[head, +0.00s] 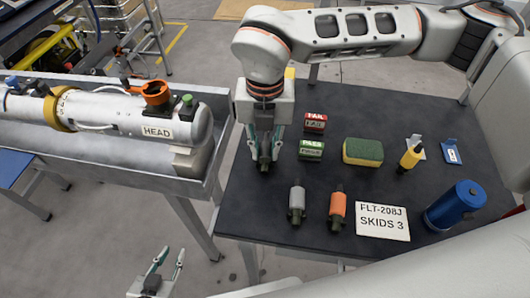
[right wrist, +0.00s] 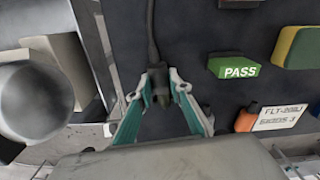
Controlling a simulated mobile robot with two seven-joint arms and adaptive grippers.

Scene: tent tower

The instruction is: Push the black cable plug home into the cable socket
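The black cable plug (right wrist: 160,98) is between the fingertips of my right gripper (right wrist: 160,84), with its dark cable (right wrist: 152,40) running up the right wrist view. The fingers appear shut on the plug. In the head view the right gripper (head: 265,158) points down over the left part of the dark table; the plug is small and mostly hidden there. My left gripper (head: 168,263) is open and empty over the floor at the bottom. A silver cylinder marked HEAD (head: 130,116) lies in a grey trough at left. I cannot make out the cable socket.
On the dark table (head: 375,110) are a PASS block (head: 311,150), a FAIL block (head: 315,122), a sponge (head: 362,151), a grey connector (head: 297,203), an orange connector (head: 337,209), a sign (head: 383,222) and a blue canister (head: 456,206). The trough (head: 95,148) stands left of the table.

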